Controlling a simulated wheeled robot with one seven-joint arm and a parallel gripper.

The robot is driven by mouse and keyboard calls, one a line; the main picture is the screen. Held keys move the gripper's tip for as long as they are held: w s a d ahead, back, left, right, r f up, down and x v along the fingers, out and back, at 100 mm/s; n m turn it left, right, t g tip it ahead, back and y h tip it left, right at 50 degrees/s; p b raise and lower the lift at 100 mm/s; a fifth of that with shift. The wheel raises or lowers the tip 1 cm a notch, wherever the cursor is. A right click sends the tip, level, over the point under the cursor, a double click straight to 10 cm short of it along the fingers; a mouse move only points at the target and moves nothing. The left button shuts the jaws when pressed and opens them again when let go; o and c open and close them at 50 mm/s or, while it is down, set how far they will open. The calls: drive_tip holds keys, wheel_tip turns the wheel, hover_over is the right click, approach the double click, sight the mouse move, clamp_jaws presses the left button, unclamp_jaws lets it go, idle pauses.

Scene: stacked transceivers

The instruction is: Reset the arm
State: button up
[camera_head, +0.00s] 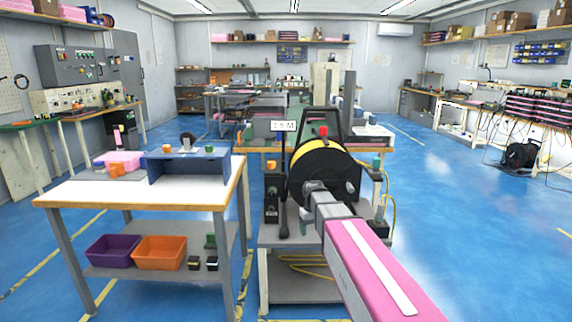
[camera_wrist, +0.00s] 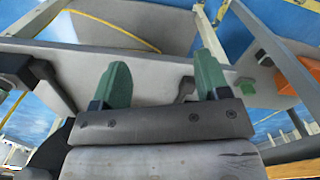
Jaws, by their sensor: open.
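My gripper (camera_wrist: 162,82) shows in the wrist view with its two green fingers spread apart. It is open, and nothing is held between the fingers. Beyond the fingertips lie a grey surface and a yellow cable (camera_wrist: 112,28). In the head view my pink arm runs from the bottom right up toward the large black and yellow cable reel (camera_head: 322,168). The gripper's fingers cannot be made out in the head view.
The reel stands on a grey cart (camera_head: 300,290). A white-topped table (camera_head: 95,192) on the left carries a blue stand (camera_head: 188,170); purple (camera_head: 112,252) and orange (camera_head: 160,252) bins sit on its lower shelf. Blue floor (camera_head: 450,220) is clear on the right.

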drive_tip(key=s+d+f+m, duration=0.2)
drive_tip(key=s+d+f, duration=0.2)
drive_tip(key=s, duration=0.5)
drive_tip(key=s+d+f+m, duration=0.2)
drive_tip(key=s+d+f, duration=0.2)
drive_tip(key=s, duration=0.5)
wheel_tip(320, 180, down, 2)
drive_tip(key=shift+s+d+f, duration=0.1)
drive_tip(key=shift+s+d, duration=0.15)
